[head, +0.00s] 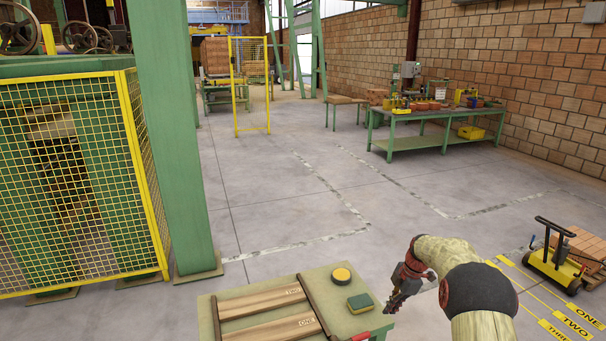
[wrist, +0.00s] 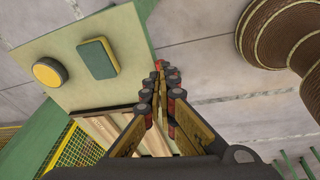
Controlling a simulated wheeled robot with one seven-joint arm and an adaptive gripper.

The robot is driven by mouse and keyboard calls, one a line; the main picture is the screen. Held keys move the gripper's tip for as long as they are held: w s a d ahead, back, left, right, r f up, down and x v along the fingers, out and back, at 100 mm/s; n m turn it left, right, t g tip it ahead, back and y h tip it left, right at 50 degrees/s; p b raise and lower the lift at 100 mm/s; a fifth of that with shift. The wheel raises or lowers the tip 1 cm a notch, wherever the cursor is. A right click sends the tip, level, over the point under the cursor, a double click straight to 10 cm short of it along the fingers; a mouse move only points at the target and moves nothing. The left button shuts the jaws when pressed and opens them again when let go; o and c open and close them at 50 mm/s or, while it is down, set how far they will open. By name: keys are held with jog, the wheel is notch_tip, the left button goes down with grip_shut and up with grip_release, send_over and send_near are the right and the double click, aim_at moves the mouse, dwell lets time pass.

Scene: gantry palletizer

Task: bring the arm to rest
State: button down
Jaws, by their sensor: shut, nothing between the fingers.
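My gripper (head: 394,303) is at the right edge of the green-topped table (head: 343,284) in the head view, pointing down and left. In the wrist view my gripper (wrist: 160,72) has its fingertips together with nothing between them. The fingers appear beyond the table's edge, over the floor. My arm, bent at a dark joint, comes up from the bottom right of the head view.
On the table lie a green-and-yellow sponge (head: 360,303), a round yellow-topped item (head: 342,275) and wooden boards (head: 262,304) marked ONE and TWO. A yellow pallet truck (head: 553,268) with bricks stands right. A yellow mesh fence (head: 75,185) stands left. The middle floor is clear.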

jog(key=s+a+r+m+g, duration=0.1)
jog(key=s+a+m, duration=0.1)
jog(key=s+m, duration=0.9)
jog(key=s+a+r+m+t+h, duration=0.1)
jog(key=s+a+r+m+t, duration=0.1)
jog(key=s+r, duration=0.6)
jog(key=s+a+r+m+t, duration=0.2)
jog(key=s+a+r, duration=0.3)
jog(key=s+r, duration=0.4)
jog(key=s+a+r+m+t+h, duration=0.1)
jog(key=s+a+r+m, duration=0.3)
jog(key=s+r, duration=0.5)
jog(key=s, duration=0.7)
jog(key=shift+s+a+r+t+h, duration=0.2)
jog(key=shift+s+t+h, duration=0.1)
jog(key=shift+t, duration=0.1)
